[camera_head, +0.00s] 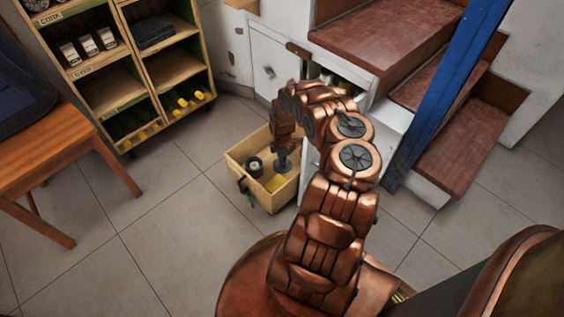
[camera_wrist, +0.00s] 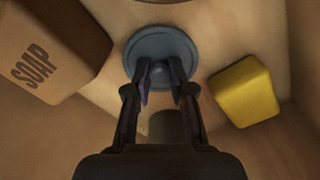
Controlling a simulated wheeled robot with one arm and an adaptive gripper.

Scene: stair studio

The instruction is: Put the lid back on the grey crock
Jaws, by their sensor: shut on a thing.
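My gripper (camera_wrist: 160,75) is shut on the knob of a round blue-grey lid (camera_wrist: 160,43) in the wrist view. The lid (camera_head: 283,165) also shows below my gripper (camera_head: 283,151) in the head view, over the open wooden drawer (camera_head: 234,172). I cannot tell whether the lid touches the drawer floor. A small dark round pot (camera_head: 254,167) stands in the drawer, left of the lid. I cannot tell whether it is the grey crock. No other crock is clearly in view.
A yellow block (camera_wrist: 245,92) lies right of the lid, and a brown box marked SOAP (camera_wrist: 50,50) lies left. Drawer walls surround them closely. The stair steps (camera_head: 385,40) and blue post (camera_head: 440,95) are to the right. The shelf unit (camera_head: 112,93) stands back left.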

